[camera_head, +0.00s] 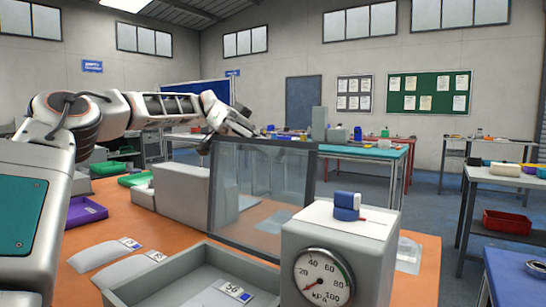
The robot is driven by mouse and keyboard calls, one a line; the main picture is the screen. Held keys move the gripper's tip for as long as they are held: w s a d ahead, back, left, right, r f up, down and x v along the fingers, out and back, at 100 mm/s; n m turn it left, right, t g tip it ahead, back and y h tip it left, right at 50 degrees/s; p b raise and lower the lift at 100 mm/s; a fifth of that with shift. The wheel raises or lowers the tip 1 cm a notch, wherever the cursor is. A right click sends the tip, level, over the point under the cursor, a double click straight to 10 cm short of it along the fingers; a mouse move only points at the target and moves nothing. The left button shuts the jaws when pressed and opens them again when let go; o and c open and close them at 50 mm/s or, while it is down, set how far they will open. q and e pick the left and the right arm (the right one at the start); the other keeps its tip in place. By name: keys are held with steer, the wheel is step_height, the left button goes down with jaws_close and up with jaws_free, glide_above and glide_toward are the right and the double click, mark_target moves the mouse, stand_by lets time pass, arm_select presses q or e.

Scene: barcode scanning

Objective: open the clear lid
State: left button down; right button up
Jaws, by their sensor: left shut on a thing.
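The clear lid (277,188) is a see-through panel with a dark frame. It stands raised and steeply upright in the middle of the camera_head view, behind the gauge box. My left arm reaches in from the left, and my left gripper (206,148) is at the lid's top left corner, shut on the lid's edge. Its fingertips are small and partly hidden there. A grey box (181,192) stands just left of the lid, partly behind it. My right gripper is not in view.
A white box with a pressure gauge (325,279) and blue knob stands front right. A grey open tray (128,290) holding a labelled packet is in front. Several pale labelled packets (103,254) lie on the orange table (127,210). A purple bin (85,211) is at left.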

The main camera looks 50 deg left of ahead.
arm_select(q)
steer(key=shift+w+a+f, duration=0.1)
steer(key=shift+w+f, duration=0.05)
steer(key=shift+f, duration=0.15)
steer(key=c, duration=2.4)
jaws_free()
steer(key=shift+w, duration=0.1)
steer(key=shift+r, duration=0.2)
step_height(320, 180, up, 10)
steer(key=shift+f, duration=0.1)
